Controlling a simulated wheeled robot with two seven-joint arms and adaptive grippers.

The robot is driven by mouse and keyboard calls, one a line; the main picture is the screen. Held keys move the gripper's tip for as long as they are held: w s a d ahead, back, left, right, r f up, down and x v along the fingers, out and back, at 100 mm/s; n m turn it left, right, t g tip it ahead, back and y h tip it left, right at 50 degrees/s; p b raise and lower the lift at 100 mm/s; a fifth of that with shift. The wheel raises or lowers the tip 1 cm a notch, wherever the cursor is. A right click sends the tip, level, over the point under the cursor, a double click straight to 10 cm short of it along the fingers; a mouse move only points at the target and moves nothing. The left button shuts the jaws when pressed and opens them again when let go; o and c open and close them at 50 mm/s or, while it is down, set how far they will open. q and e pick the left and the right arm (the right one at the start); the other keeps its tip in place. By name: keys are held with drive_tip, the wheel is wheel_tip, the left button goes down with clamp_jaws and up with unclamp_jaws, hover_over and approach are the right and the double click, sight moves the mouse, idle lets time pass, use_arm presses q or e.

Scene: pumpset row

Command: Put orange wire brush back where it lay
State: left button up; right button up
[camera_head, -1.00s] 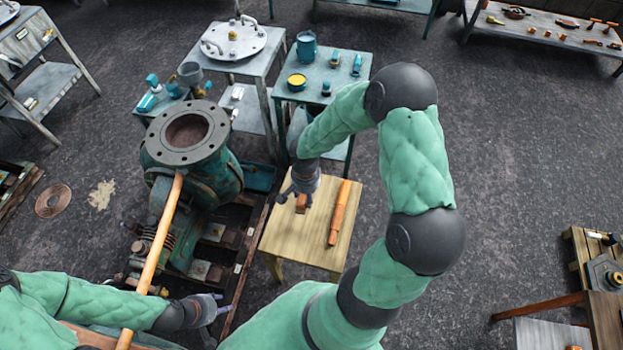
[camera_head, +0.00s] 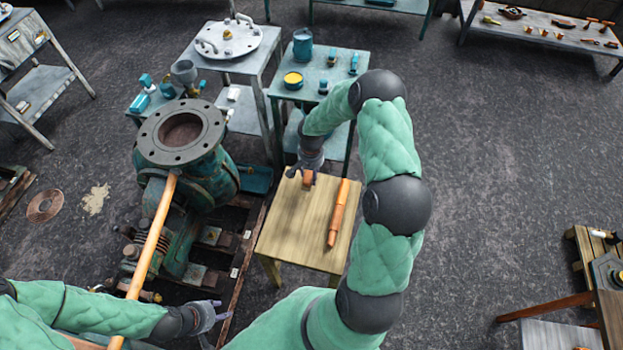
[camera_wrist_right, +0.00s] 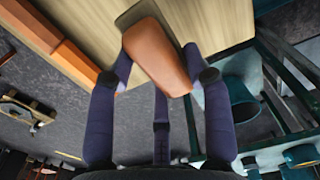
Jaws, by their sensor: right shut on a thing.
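The orange wire brush (camera_head: 308,180) is held in my right gripper (camera_head: 304,170) over the far edge of the wooden stool (camera_head: 290,225). In the right wrist view the brush (camera_wrist_right: 157,55) is a rounded orange-brown block between the fingers of my right gripper (camera_wrist_right: 160,75), with the stool top behind it. Its bristles are not clearly visible. I cannot tell whether it touches the top. My left gripper (camera_head: 209,315) is empty, its fingers spread, low beside the pump's base.
A long orange tool (camera_head: 338,215) lies on the stool's right side; it also shows in the right wrist view (camera_wrist_right: 62,42). The green pump (camera_head: 205,165) stands left of the stool. A teal table (camera_head: 318,72) with cans stands behind it.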

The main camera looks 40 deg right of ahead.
sight(311, 178)
drive_tip(key=shift+w+d+f, duration=0.15)
drive_tip(key=shift+d+f, duration=0.05)
drive_tip(key=shift+f, duration=0.1)
drive_tip(key=shift+w+d+f+b, duration=0.1)
drive_tip(key=shift+f+b, duration=0.95)
drive_tip(key=shift+f, duration=0.6)
drive_tip(key=shift+f, duration=0.2)
drive_tip(key=o, duration=1.2)
drive_tip(key=shift+r, duration=0.15)
